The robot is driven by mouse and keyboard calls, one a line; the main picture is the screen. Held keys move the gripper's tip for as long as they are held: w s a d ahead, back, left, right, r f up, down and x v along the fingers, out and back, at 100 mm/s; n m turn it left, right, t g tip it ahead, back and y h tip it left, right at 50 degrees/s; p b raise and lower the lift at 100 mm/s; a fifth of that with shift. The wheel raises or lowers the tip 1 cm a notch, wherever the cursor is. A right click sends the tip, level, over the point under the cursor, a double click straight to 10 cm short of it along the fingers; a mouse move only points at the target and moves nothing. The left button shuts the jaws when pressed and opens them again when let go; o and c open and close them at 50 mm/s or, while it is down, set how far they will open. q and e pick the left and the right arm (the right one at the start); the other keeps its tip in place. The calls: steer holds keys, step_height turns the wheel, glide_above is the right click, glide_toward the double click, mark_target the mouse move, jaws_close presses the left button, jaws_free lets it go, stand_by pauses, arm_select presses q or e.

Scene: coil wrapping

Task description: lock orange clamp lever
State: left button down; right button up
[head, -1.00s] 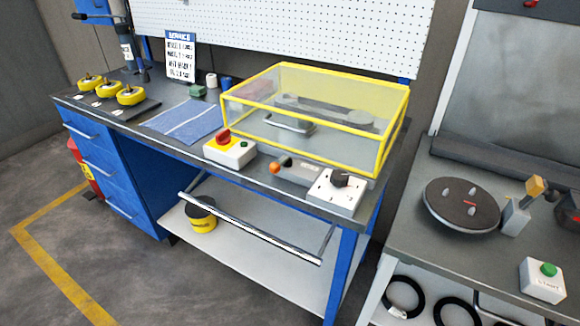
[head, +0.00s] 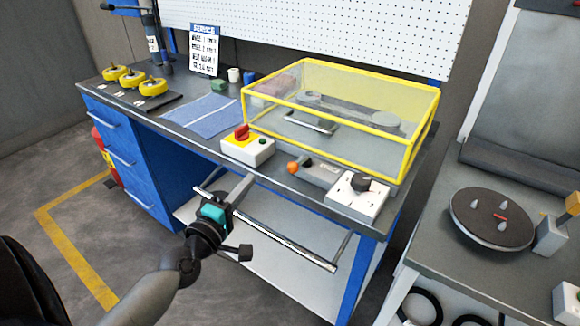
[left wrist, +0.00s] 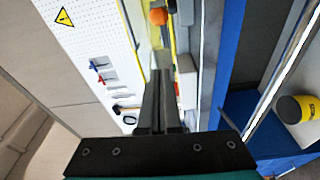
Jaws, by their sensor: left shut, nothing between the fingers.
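The orange clamp lever's ball knob (head: 293,167) sits at the front edge of the blue workbench, at the left end of a low grey block (head: 321,172). My left gripper (head: 245,183) is shut and empty, in front of the bench edge, to the left of and below the knob, apart from it. In the left wrist view its closed fingers (left wrist: 161,80) point toward the orange knob (left wrist: 158,16) at the top of the picture. The lever's arm is too small to make out. My right gripper is not in view.
A yellow-framed clear guard (head: 340,100) stands behind the lever. A red-and-yellow switch box (head: 247,150) is to its left and a white dial box (head: 356,198) to its right. A metal rail (head: 285,247) runs below the bench front. A turntable (head: 491,217) is at the right.

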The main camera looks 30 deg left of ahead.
mark_target(300, 164)
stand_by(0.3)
arm_select(q)
steer(key=w+a, duration=0.1)
steer(key=w, duration=0.9)
steer(key=shift+s+d+p, duration=0.25)
steer(key=shift+d+p, duration=0.15)
steer(key=shift+d, duration=0.55)
steer(key=shift+s+d+p, duration=0.25)
steer(key=shift+d+p, duration=0.1)
steer(key=shift+d, duration=0.6)
steer(key=shift+d, duration=0.1)
steer(key=shift+s+d+n+y+p, duration=0.1)
steer(key=shift+d+n+y+p, duration=0.15)
steer(key=shift+y+p, duration=0.2)
